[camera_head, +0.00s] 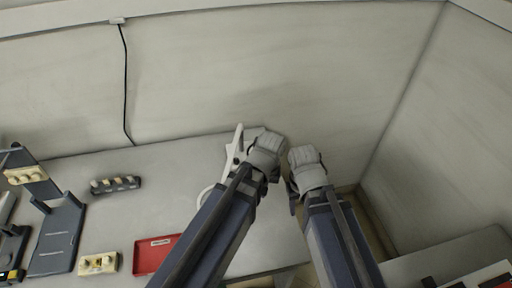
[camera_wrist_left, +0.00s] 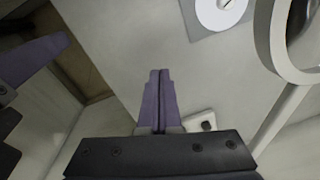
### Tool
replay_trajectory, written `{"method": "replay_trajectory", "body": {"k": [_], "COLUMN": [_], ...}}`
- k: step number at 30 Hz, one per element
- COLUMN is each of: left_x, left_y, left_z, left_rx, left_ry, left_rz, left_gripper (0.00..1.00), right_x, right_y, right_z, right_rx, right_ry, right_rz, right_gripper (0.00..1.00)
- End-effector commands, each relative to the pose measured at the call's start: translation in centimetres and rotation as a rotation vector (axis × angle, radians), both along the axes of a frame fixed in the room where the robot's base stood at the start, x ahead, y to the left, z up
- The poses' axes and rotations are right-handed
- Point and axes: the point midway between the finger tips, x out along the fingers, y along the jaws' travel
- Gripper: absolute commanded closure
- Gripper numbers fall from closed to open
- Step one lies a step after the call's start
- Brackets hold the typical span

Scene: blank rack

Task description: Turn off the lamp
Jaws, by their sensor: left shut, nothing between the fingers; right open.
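The white lamp (camera_head: 234,148) stands near the back edge of the table, partly hidden behind my left arm. Its round head (camera_wrist_left: 276,50) and slanted stem show at the right of the left wrist view. A small white block with a dark button (camera_wrist_left: 207,125) lies beside the stem, partly hidden by my gripper's body; I cannot tell if it is the lamp's base. My left gripper (camera_wrist_left: 160,75) is shut and empty, its fingers apart from the lamp head. My right gripper (camera_head: 293,195) is open and empty, to the right of the left one. Whether the lamp is lit is unclear.
A red tray (camera_head: 152,256), a cream block (camera_head: 98,264), a dark holder with cream pieces (camera_head: 115,184) and a dark stand (camera_head: 58,235) are on the left of the table. A white disc (camera_wrist_left: 220,10) lies on a grey square. Walls close off the back and right.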

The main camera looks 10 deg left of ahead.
Motion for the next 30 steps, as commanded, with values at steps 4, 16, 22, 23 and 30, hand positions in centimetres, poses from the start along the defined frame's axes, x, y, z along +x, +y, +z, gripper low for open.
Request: {"method": "replay_trajectory", "body": {"k": [4, 16, 22, 23, 30], "left_x": [1.3, 6.8, 10.8, 11.4, 14.9], "left_y": [0.2, 1.7, 3.2, 3.4, 5.1], "left_z": [0.9, 4.4, 6.8, 7.1, 9.1], "left_rx": [-0.006, -0.041, -0.081, -0.087, -0.135], "left_ry": [-0.021, -0.110, -0.169, -0.176, -0.221], "left_rz": [0.129, 0.709, 1.154, 1.218, 1.636], "left_gripper": [1.00, 1.00, 1.00, 1.00, 1.00], "right_x": [0.0, 0.0, 0.0, 0.0, 0.0], "right_y": [0.0, 0.0, 0.0, 0.0, 0.0], "right_z": [1.0, 4.4, 6.8, 7.1, 9.0], "right_rx": [0.000, 0.000, 0.000, 0.000, 0.000], "right_ry": [0.000, 0.000, 0.000, 0.000, 0.000], "right_rz": [0.000, 0.000, 0.001, 0.001, 0.001], "right_gripper": [0.50, 0.50, 0.50, 0.50, 0.50]}}
